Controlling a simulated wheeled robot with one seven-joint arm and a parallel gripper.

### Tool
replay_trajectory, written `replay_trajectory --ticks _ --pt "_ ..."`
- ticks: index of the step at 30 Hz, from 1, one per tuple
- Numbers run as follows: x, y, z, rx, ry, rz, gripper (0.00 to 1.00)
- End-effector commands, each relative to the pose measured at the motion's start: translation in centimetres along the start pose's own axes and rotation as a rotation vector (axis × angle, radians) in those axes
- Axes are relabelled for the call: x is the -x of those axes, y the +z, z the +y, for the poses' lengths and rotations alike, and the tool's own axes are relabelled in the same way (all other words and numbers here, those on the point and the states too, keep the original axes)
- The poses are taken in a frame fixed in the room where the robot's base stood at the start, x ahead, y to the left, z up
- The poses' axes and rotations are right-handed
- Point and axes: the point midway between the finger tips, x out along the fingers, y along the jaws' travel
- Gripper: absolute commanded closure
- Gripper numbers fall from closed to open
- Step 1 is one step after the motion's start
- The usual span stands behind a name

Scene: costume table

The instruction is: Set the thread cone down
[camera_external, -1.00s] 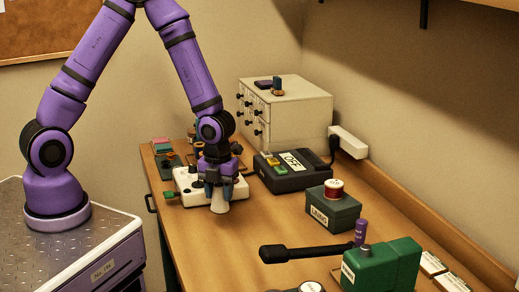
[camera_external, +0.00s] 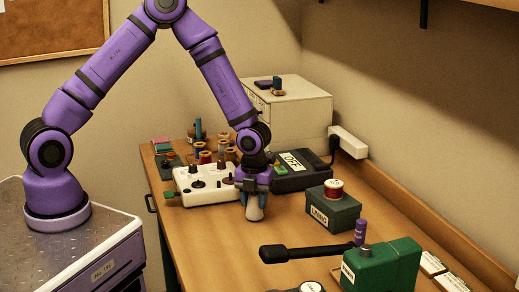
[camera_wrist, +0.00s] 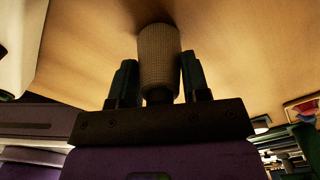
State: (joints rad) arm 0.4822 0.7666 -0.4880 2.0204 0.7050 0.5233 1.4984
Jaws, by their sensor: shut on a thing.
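The thread cone (camera_external: 255,212) is pale and roughly upright at my gripper's lower end, over the open tabletop right of the white control box. My gripper (camera_external: 257,194) points down and is shut on the cone. In the wrist view the cone (camera_wrist: 158,60) shows as a ribbed, light tan body between the two dark fingers of my gripper (camera_wrist: 158,85). I cannot tell whether its base touches the wooden table (camera_external: 215,245) or hangs just above it.
The white control box (camera_external: 203,185) with dark knobs is just left of the cone. A dark box labelled OFF (camera_external: 297,170) is behind right. A green LINING box (camera_external: 333,212) carries a red spool (camera_external: 334,188). A green device (camera_external: 382,268) with a black handle stands in front.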

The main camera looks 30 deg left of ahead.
Motion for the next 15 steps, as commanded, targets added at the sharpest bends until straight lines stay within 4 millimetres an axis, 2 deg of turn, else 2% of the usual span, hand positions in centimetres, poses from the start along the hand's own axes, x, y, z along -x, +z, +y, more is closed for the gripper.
replay_trajectory --ticks 9,10,12,15 --pt "-0.26 0.02 0.03 0.001 0.000 0.000 0.82" --pt "-0.22 0.04 0.03 0.001 0.000 0.000 0.50" --pt "-0.20 0.03 0.02 0.001 0.000 0.000 0.34" --pt "-0.20 0.03 0.02 0.001 0.000 0.000 0.32"
